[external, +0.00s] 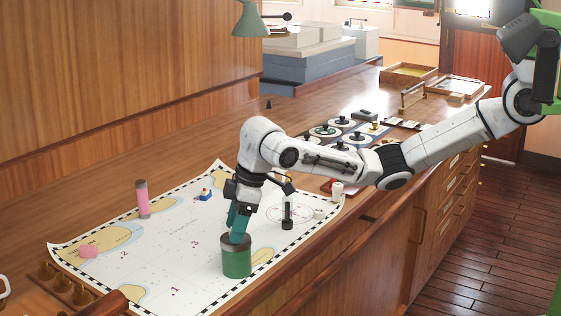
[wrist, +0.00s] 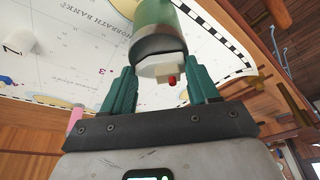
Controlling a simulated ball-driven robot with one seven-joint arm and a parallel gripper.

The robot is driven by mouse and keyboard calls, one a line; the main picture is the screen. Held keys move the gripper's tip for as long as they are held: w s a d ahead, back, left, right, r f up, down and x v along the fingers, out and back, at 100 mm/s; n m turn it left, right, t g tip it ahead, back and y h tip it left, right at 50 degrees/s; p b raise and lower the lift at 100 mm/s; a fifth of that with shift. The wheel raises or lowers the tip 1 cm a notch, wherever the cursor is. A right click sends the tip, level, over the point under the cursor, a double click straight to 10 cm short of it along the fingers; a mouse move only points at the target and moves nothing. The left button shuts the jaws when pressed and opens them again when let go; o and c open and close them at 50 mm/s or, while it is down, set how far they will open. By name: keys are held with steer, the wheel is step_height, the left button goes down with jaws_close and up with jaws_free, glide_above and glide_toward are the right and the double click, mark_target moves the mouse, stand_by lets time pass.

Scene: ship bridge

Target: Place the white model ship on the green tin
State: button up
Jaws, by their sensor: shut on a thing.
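The green tin (external: 237,262) stands upright on the chart near its front edge; it also shows at the top of the wrist view (wrist: 153,14). My gripper (external: 238,236) points down directly over the tin, its fingers at the tin's dark top. In the wrist view my gripper (wrist: 163,84) is shut on the white model ship (wrist: 153,70), which has a small red part. The ship overlaps the tin's dark top in that view; I cannot tell whether they touch. In the external view the fingers hide the ship.
On the chart (external: 165,245) stand a pink-and-grey cylinder (external: 142,200), a small blue model (external: 205,194) and a dark bottle (external: 287,214). A white cylinder (external: 338,190) is at its right edge. A peg rack (external: 68,287) lies front left. The chart's middle is clear.

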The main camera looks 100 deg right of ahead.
steer(key=shift+f, duration=0.2)
steer(key=o, duration=1)
steer(key=shift+r, duration=0.1)
steer(key=v, duration=1.2)
steer(key=shift+r, duration=0.15)
